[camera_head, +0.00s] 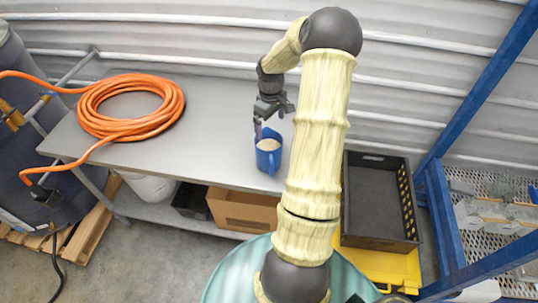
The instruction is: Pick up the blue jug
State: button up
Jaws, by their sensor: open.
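The blue jug (268,158) stands upright on the grey metal table (215,148), near its front edge. It holds something pale, and its handle or spout side points toward the front. My gripper (272,121) is just behind and above the jug, pointing down, with its jaws open. One finger comes down close to the jug's back left rim; I cannot tell whether it touches. Nothing shows between the fingers. My arm hides part of the table to the right of the jug.
A coiled orange hose (128,128) lies on the table's left part. A black crate (408,228) stands to the right, near a blue frame (481,85). A cardboard box (240,208) sits on the shelf below. The tabletop between hose and jug is clear.

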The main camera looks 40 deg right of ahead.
jog(key=p, duration=0.2)
send_near(270, 147)
jog(key=s+a, duration=0.1)
jog(key=s, duration=0.1)
jog(key=s+a+r, duration=0.1)
jog(key=a, duration=0.1)
jog(key=shift+s, duration=0.35)
jog(key=shift+f, duration=0.1)
jog(key=shift+s+a+f+p, duration=0.1)
jog(key=shift+s+f+p, duration=0.05)
jog(key=shift+f+p, duration=2.05)
jog(key=shift+f+b, duration=0.35)
jog(key=shift+c, duration=0.2)
jog(key=c, duration=1.1)
